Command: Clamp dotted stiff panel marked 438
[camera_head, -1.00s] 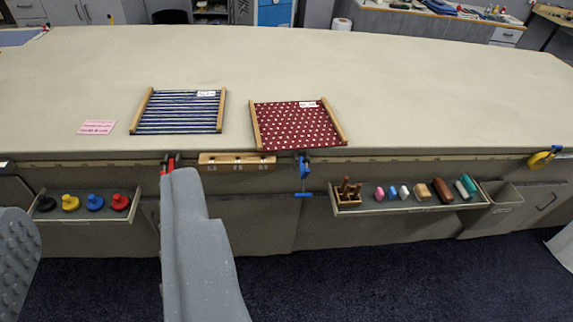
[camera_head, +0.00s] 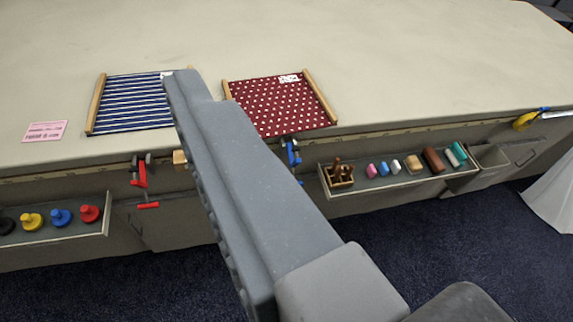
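The dotted panel (camera_head: 275,106) is dark red with white dots and lies on the table between two wooden side strips. Its white label (camera_head: 289,78) is too small to read. A blue clamp (camera_head: 291,152) sits at the table's front edge just below this panel. A red clamp (camera_head: 140,178) and a yellow clamp (camera_head: 528,119) are on the same edge, left and far right. One grey finger of my gripper (camera_head: 205,130) crosses the middle of the view, its ribbed inner side bare. The other finger is not clearly seen. The gripper looks open and empty.
A blue striped panel (camera_head: 128,102) lies left, partly behind my finger. A pink card (camera_head: 45,131) is further left. Open drawers hold coloured knobs (camera_head: 60,217) and small blocks (camera_head: 414,163). A wooden block (camera_head: 180,159) on the edge is mostly hidden. The table's back is clear.

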